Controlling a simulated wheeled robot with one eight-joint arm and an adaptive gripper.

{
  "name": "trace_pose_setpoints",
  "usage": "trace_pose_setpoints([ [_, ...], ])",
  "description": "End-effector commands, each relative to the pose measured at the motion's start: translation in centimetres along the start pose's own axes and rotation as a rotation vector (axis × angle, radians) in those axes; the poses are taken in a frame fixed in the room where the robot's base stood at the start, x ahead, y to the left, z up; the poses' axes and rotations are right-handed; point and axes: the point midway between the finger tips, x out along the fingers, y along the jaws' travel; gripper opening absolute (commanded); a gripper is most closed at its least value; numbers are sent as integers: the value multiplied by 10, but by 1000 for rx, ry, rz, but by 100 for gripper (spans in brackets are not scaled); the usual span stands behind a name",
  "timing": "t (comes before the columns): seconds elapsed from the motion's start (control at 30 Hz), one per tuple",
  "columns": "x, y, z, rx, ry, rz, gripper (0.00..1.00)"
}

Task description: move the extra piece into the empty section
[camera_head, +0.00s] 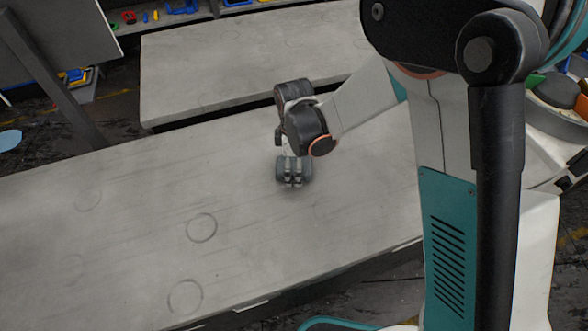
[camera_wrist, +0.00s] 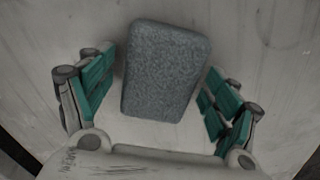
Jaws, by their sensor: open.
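A grey, speckled, rounded rectangular block (camera_wrist: 166,68) lies slightly tilted in the middle of the wrist view. It may be the extra piece, but I cannot tell for sure. My gripper (camera_wrist: 158,88) is open, with a teal-padded finger on each side of the block and a visible gap on both sides. In the head view my gripper (camera_head: 294,178) points down low over the near grey table (camera_head: 120,220). There the block is mostly hidden by the gripper. I cannot make out an empty section in either view.
The near table is bare apart from faint ring marks (camera_head: 201,227), with wide free room to the left. A second grey table (camera_head: 200,75) stands behind it across a narrow gap. A shelf with small coloured items (camera_head: 128,17) is at the back.

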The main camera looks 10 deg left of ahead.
Motion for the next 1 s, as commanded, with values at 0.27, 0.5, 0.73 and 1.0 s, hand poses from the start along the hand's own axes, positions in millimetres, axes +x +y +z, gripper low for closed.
trace_pose_setpoints([
  [0.27, -1, 0, 0, 0, 0, 0, 39],
  [0.5, -1, 0, 0, 0, 0, 0, 28],
  [0.73, -6, 0, 0, 0, 0, 0, 28],
  [1.0, -45, 0, 0, 0, 0, 0, 28],
])
